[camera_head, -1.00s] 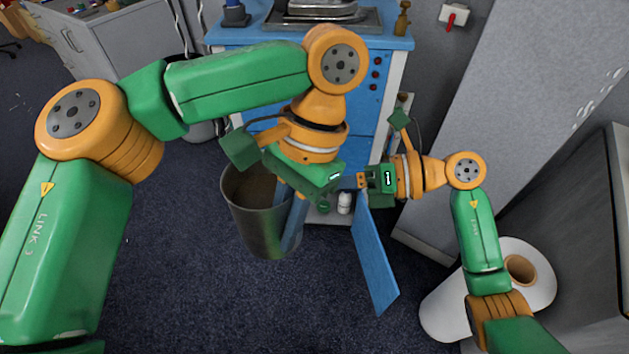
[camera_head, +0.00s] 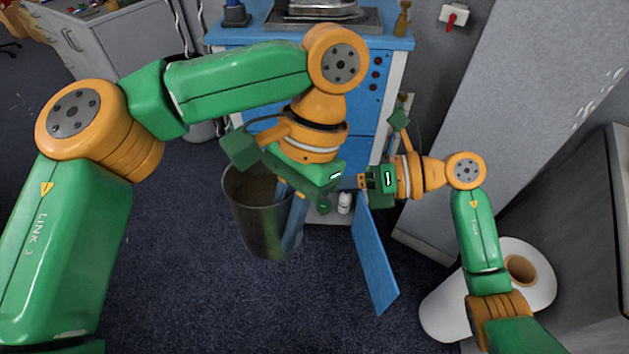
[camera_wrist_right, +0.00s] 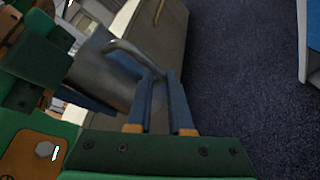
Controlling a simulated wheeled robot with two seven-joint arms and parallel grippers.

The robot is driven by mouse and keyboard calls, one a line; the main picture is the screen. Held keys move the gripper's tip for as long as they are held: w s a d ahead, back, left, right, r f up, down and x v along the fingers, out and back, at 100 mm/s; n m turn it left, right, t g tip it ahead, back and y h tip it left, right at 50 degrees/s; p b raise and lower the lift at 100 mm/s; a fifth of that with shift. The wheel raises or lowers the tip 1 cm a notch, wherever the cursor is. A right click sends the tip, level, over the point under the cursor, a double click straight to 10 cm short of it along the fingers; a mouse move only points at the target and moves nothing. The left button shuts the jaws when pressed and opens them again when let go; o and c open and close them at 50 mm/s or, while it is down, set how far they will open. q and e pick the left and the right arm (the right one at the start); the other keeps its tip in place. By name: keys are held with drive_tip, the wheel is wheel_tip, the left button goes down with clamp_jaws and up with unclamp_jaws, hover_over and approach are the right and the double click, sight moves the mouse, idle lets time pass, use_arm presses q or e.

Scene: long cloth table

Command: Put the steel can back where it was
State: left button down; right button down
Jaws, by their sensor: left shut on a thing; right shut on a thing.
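The steel can (camera_head: 257,218) is a tall, grey, open-topped bin. It stands upright or hangs low in front of the blue cabinet; I cannot tell whether it touches the floor. My left gripper (camera_head: 289,194) is over its right rim with blue fingers down against it, shut on it. The left gripper's body hides part of the rim. My right gripper (camera_head: 349,183) points left towards the can.
The blue cabinet (camera_head: 360,120) stands behind, with a blue door panel (camera_head: 374,255) below my right gripper. A small white bottle (camera_head: 344,203) is low in it. A large white roll (camera_head: 535,275) stands at right. Dark carpet (camera_head: 180,270) is clear at front left.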

use_arm(q)
drive_tip(key=shift+s+a, duration=0.1)
idle(0.5)
drive_tip(key=c, duration=0.8)
unclamp_jaws()
